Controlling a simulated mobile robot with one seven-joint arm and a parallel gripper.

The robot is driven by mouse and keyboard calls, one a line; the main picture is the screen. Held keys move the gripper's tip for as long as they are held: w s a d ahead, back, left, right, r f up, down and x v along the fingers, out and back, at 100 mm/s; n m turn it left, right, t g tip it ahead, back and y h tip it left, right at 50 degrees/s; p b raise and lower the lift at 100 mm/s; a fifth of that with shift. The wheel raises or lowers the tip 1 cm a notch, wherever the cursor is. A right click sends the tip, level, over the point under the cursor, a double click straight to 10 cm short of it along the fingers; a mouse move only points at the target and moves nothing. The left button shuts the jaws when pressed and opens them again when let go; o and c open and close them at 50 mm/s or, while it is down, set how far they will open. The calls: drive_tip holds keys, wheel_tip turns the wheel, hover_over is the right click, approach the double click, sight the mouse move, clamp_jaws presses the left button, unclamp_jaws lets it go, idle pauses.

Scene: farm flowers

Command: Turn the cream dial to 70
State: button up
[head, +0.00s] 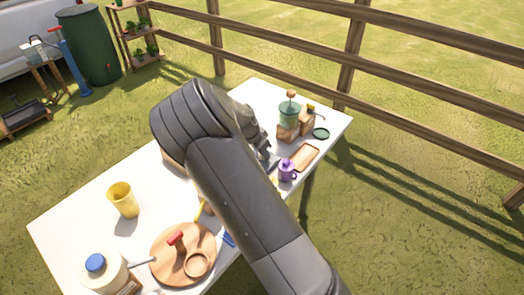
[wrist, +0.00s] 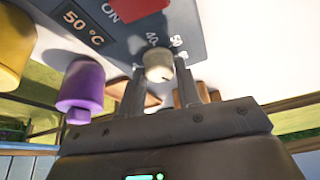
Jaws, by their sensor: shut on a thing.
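The cream dial (wrist: 158,62) sits on a dark grey control panel (wrist: 112,42) in the wrist view. A dark mark shows on its near side, and the number 40 and other partly hidden white marks are printed around it. The panel's display (wrist: 83,27) reads 50 °C. My gripper (wrist: 160,75) has one finger on each side of the dial and is shut on it. In the head view my arm hides the dial and panel, and only part of my gripper (head: 268,157) shows.
A red switch (wrist: 138,8) marked ON is close to the dial. A purple container (wrist: 82,88) and a yellow one (wrist: 12,50) are at the left.

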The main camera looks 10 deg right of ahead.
drive_tip(key=shift+a+f, duration=0.1)
idle(0.5)
drive_tip(key=o, duration=1)
drive_tip(key=v, duration=1.1)
drive_tip(key=shift+w, duration=0.1)
